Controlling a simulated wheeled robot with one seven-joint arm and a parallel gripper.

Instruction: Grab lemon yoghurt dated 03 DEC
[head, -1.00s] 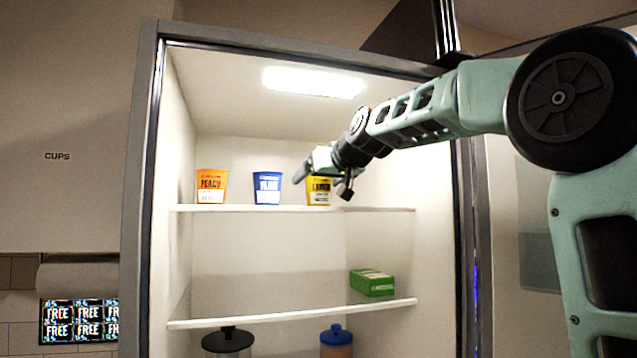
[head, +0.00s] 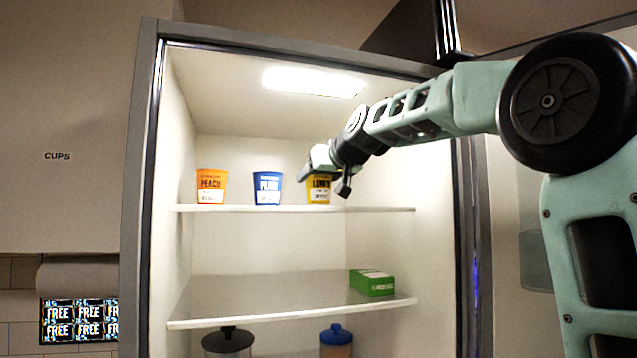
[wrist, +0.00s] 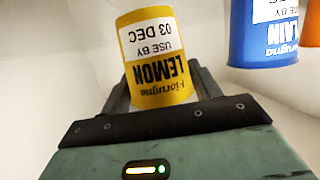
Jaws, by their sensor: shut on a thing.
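The yellow lemon yoghurt cup (head: 319,190) is at the right end of the row on the upper shelf in the head view. In the wrist view the lemon yoghurt (wrist: 155,62) appears upside down, its label reading "LEMON, USE BY 03 DEC". My gripper (head: 318,172) reaches in from the right and is shut on this cup, with a finger on each side of it in the wrist view (wrist: 158,88). The arm covers part of the cup in the head view. I cannot tell whether its base touches the shelf.
A blue plain yoghurt (head: 267,188) stands left of the lemon one, and an orange peach yoghurt (head: 211,186) further left. The upper shelf (head: 240,208) is clear at right. A green box (head: 372,283) sits on the lower shelf (head: 290,318). The cabinet's side frames (head: 142,200) bound the opening.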

